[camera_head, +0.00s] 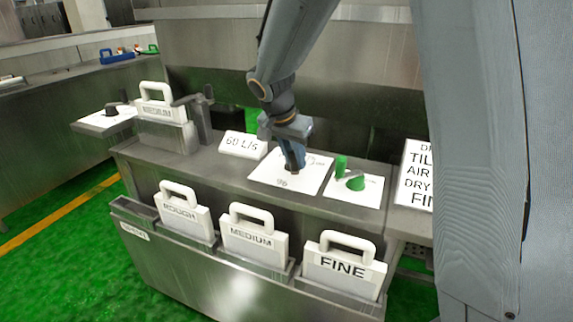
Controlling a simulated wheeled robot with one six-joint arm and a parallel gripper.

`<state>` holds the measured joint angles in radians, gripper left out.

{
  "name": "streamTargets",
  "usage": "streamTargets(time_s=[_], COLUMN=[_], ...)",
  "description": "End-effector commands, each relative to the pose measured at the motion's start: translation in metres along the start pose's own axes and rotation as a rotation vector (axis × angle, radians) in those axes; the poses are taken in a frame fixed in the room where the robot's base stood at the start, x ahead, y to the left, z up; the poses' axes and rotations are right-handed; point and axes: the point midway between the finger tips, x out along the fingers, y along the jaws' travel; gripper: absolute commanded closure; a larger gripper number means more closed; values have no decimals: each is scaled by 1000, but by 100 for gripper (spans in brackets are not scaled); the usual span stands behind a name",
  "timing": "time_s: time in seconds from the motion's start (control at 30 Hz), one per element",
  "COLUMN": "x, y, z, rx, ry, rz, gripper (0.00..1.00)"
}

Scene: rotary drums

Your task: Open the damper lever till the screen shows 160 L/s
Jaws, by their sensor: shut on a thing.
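A small white screen (243,146) on the steel bench reads what looks like 60 L/s. Right of it is a white dial plate (262,178) with small markings, too small to read fully. My gripper (294,163) points down onto the middle of this plate. It is shut on the damper lever, which is mostly hidden behind the fingers, so its exact angle cannot be told.
A white plate with a green knob (356,184) and a green upright piece (341,164) lies close on the right. Handled cartridges marked ROUGH (184,217), MEDIUM (254,240) and FINE (341,270) stand in front. A grey post (203,118) rises at left.

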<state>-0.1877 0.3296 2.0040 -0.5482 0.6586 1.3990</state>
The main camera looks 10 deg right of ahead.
Motion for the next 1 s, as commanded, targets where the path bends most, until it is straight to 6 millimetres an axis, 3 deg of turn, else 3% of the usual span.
streamTargets(time_s=[0.3, 0.33, 0.43, 0.77, 1.0], x=[0, 0, 0, -2, -35], y=[2, 2, 2, 1, 0], z=[-3, -4, -3, -2, -2], rx=[10, 10, 10, 7, 7], ry=[2, 2, 1, 1, 3], rz=[2, 2, 2, 2, -2], gripper=[100, 76, 60, 60, 60])
